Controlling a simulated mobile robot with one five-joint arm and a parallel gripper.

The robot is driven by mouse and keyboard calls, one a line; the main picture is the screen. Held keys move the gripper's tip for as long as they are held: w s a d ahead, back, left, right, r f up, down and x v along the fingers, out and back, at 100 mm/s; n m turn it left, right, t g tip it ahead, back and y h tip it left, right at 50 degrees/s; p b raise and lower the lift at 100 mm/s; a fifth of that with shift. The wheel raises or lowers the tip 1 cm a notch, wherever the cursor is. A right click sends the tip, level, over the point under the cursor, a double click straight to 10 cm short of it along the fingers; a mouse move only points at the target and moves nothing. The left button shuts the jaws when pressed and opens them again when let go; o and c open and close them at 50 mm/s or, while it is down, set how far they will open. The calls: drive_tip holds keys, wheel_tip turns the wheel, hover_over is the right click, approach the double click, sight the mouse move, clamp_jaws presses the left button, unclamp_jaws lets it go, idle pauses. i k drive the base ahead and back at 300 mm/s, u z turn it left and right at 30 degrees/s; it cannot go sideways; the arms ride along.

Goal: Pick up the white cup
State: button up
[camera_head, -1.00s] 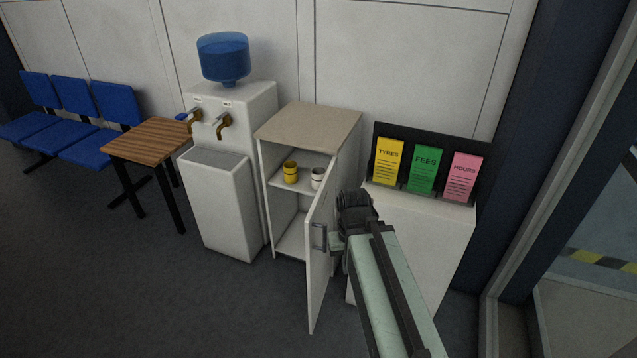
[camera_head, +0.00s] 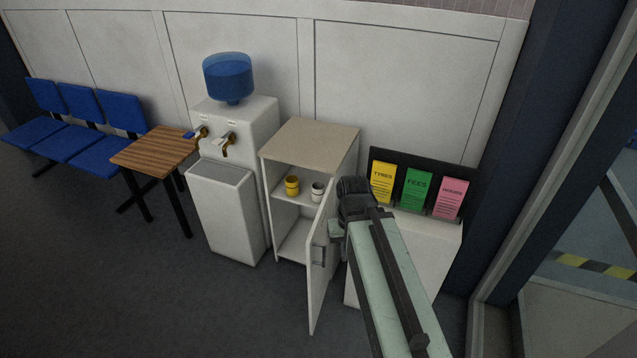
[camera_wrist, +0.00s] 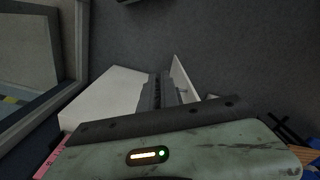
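The white cup (camera_head: 317,192) stands upright on the upper shelf of the small white cabinet (camera_head: 311,138) in the head view, close to the open door's edge. In the wrist view my gripper (camera_wrist: 163,92) is a dark shape beside the white door (camera_wrist: 181,78). No cup shows there. I cannot tell whether the gripper is open.
A yellow cup (camera_head: 292,186) stands left of the white cup on the same shelf. A water dispenser (camera_head: 222,205) is left of the cabinet. A white stand with a leaflet rack (camera_head: 417,190) is on the right. The floor in front is clear.

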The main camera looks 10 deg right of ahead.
sight(317, 188)
drive_tip(key=z, duration=0.7)
drive_tip(key=i, duration=0.95)
drive_tip(key=u, duration=2.6)
drive_tip(key=i, duration=1.05)
